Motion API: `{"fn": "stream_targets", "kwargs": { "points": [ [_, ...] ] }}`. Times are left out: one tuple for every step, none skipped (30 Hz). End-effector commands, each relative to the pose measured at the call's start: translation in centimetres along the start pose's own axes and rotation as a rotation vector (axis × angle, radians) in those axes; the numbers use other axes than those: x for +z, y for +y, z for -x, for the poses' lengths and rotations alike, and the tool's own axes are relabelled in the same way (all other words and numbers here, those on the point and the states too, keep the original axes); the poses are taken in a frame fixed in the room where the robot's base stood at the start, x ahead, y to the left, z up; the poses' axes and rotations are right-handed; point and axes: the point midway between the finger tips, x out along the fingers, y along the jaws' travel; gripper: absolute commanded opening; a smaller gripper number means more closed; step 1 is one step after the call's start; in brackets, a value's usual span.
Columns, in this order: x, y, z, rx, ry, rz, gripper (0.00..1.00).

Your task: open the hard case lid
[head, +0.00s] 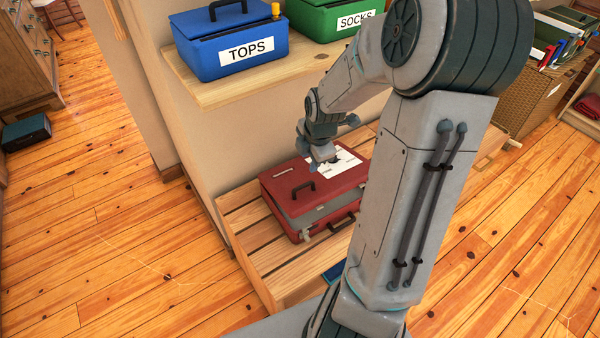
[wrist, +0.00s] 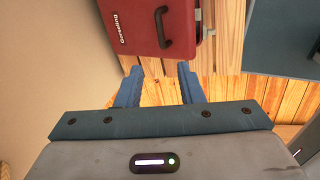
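The red hard case (head: 325,187) lies on a slatted wooden bench, its lid down over a grey band along the front side. A black handle (head: 303,190) stands on the lid, and another black handle (head: 342,223) is on the front side. In the wrist view, the red lid (wrist: 140,25) and its black handle (wrist: 162,27) show at the top, beyond my fingertips. My gripper (wrist: 160,68) is open and empty, with slats and floor visible between its fingers. In the head view my gripper (head: 320,153) is over the back part of the case; its fingertips are hard to make out.
The slatted bench (head: 262,262) stands against a beige wall. Above it, a wooden shelf (head: 215,92) holds a blue TOPS box (head: 230,45) and a green SOCKS box (head: 325,18). A wicker basket (head: 530,100) stands at the right. The plank floor at left is mostly clear.

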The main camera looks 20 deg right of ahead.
Motion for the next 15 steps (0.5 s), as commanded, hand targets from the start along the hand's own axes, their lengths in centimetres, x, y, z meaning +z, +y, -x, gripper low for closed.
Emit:
{"fn": "stream_targets", "kwargs": {
  "points": [
    [0.3, 0.1, -0.4, 0.007, 0.009, 0.026, 0.34],
    [0.4, 0.2, -0.5, 0.01, 0.012, 0.042, 0.34],
    [0.5, 0.3, -0.7, 0.014, 0.015, 0.057, 0.34],
    [0.6, 0.3, -0.9, 0.016, 0.017, 0.065, 0.34],
    [0.6, 0.4, -1.1, 0.018, 0.018, 0.07, 0.34],
    [0.6, 0.4, -1.4, 0.019, 0.019, 0.075, 0.34],
    [0.6, 0.4, -1.8, 0.019, 0.019, 0.076, 0.34],
    [0.5, 0.4, -2.1, 0.019, 0.019, 0.078, 0.34],
    [0.5, 0.4, -2.7, 0.018, 0.02, 0.078, 0.34],
    [0.5, 0.4, -3.2, 0.017, 0.02, 0.078, 0.34],
    [0.4, 0.4, -3.8, 0.017, 0.02, 0.077, 0.34],
    [0.4, 0.4, -4.5, 0.017, 0.02, 0.079, 0.34],
    [0.4, 0.4, -5.2, 0.016, 0.02, 0.078, 0.34],
    [0.4, 0.4, -5.8, 0.017, 0.02, 0.077, 0.34],
    [0.4, 0.4, -6.6, 0.017, 0.02, 0.077, 0.34]
  ]
}}
